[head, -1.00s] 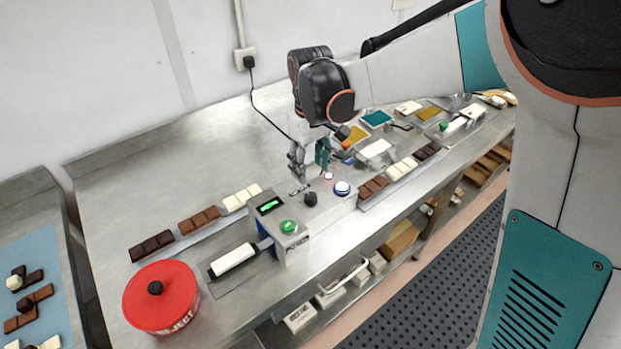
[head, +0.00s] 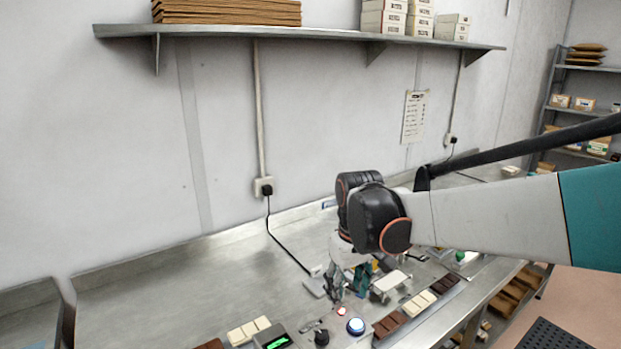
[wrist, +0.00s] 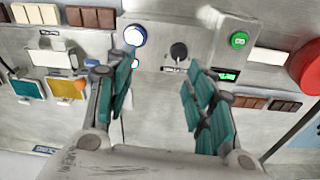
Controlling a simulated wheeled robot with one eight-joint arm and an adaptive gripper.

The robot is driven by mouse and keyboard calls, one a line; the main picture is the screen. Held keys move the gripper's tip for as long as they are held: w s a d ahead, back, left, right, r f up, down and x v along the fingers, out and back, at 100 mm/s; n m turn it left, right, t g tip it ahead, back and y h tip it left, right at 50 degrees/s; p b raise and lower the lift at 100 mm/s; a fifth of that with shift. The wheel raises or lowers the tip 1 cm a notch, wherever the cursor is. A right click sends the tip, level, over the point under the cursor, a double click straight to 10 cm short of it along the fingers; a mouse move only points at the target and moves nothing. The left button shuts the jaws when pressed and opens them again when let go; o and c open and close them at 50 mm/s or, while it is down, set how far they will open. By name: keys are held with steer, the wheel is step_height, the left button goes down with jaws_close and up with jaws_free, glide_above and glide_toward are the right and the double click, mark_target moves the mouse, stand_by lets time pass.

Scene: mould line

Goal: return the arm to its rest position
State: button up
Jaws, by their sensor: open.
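My gripper (head: 347,283) is open and empty, with its teal-padded fingers spread. In the wrist view its fingertips (wrist: 158,80) are apart with only the bench and the control box (wrist: 200,25) showing between and beyond them. The gripper hangs above the bench near the box, apart from it as far as I can see. The blue-ringed button (wrist: 135,35), the black knob (wrist: 179,51) and the green button (wrist: 239,39) are in front of the fingers. My arm reaches in from the right in the head view.
A wall shelf (head: 300,31) with cardboard and boxes runs above the bench (head: 190,285). Chocolate bars (head: 250,329) lie at the front, with more (head: 420,302) to the right. A red tin (wrist: 308,68) is at the wrist view's right edge. The bench's left-rear part is clear.

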steer(key=s+d+f+m+t+b, duration=0.1)
steer(key=s+d+m+t+b, duration=0.1)
steer(key=s+d, duration=0.3)
steer(key=s+d+f+m+t+b, duration=0.2)
steer(key=s+d, duration=0.4)
steer(key=s, duration=0.8)
steer(key=shift+s+m+t+b, duration=0.25)
steer(key=shift+m+t+b, duration=0.35)
steer(key=shift+t+b, duration=0.55)
steer(key=shift+d+f, duration=0.1)
